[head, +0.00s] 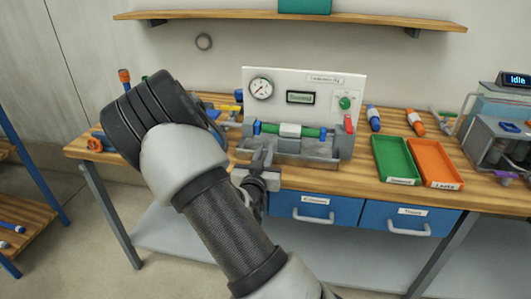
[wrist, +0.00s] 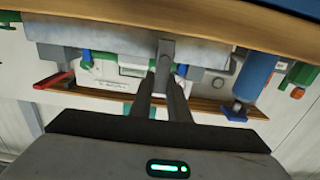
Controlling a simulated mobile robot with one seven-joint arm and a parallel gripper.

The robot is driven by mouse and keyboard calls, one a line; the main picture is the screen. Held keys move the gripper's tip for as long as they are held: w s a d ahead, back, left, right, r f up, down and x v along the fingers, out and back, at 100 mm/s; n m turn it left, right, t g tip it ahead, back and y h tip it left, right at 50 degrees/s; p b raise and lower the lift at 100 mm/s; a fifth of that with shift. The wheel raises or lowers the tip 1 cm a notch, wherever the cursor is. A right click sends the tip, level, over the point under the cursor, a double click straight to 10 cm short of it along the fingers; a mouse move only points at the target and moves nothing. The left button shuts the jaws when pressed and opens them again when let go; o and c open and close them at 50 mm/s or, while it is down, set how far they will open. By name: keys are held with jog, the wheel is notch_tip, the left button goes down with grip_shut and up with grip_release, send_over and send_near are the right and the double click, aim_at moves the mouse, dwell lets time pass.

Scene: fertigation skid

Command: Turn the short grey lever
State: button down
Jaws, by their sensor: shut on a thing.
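The short grey lever (wrist: 166,49) shows in the wrist view, pointing down from the grey base of the skid into the space between my fingers. My gripper (wrist: 164,82) is shut on its end, one dark finger on each side. In the head view my gripper (head: 262,160) is at the front of the skid, left of its middle. There the lever is hard to tell from my fingers, and my arm covers part of the bench to the left. The skid has a white panel (head: 320,88) with a round gauge (head: 261,88) and a small display (head: 300,97).
A red lever (head: 349,124) is at the skid's right end. Green (head: 378,166) and orange (head: 416,157) trays lie to the right on the wooden bench. Blue drawers (head: 335,219) sit below the bench edge. A blue cylinder (wrist: 257,75) stands close beside my gripper in the wrist view.

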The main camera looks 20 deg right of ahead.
jog(key=c, duration=1.7)
grip_release()
jog(key=shift+s+a, duration=0.1)
jog(key=shift+p+v, duration=2.05)
jog(key=shift+v, duration=6.55)
